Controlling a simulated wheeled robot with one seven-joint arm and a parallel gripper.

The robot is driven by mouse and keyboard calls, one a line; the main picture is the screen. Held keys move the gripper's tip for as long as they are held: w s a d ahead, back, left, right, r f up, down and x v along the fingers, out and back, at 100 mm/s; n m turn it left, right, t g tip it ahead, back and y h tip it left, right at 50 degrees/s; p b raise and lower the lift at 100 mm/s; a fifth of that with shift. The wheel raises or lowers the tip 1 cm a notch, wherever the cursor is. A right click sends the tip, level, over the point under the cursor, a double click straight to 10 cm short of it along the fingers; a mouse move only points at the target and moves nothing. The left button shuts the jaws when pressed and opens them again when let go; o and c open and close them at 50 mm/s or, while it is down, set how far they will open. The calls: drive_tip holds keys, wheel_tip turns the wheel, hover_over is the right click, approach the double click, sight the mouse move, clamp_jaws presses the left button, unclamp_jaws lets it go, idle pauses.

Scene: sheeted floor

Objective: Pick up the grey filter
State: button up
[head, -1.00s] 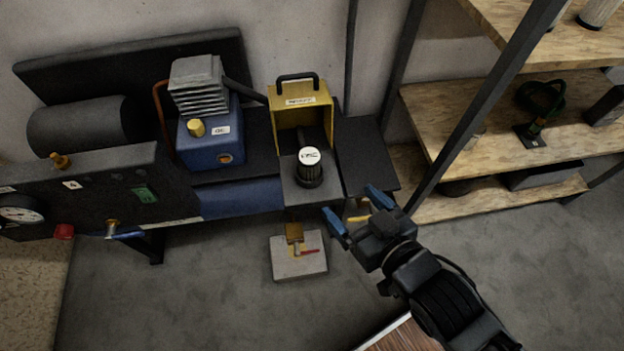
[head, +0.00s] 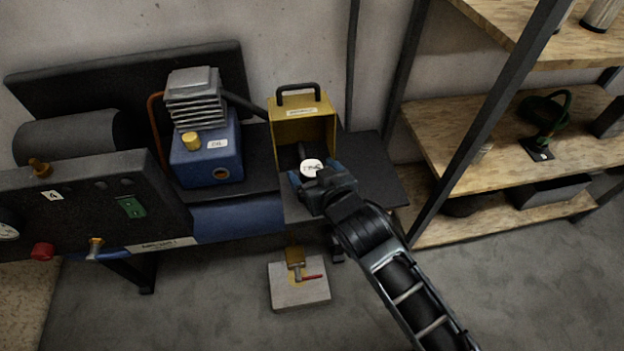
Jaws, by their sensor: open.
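The filter (head: 311,165) stands on the dark bench in front of the open yellow housing. Its round white labelled top shows, and my gripper hides most of its dark body. My gripper (head: 308,180) is open, with its blue-tipped fingers at the near side of the filter, one to the left and one to the right. I cannot tell whether the fingers touch it.
The yellow housing (head: 301,118) with a black handle stands just behind the filter. A blue compressor (head: 207,155) is to the left. A metal shelf rack (head: 480,140) stands on the right. A grey block with a brass valve (head: 299,287) is on the floor below.

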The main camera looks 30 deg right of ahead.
drive_tip(key=shift+x, duration=1.4)
drive_tip(key=shift+c, duration=0.2)
drive_tip(key=c, duration=1.1)
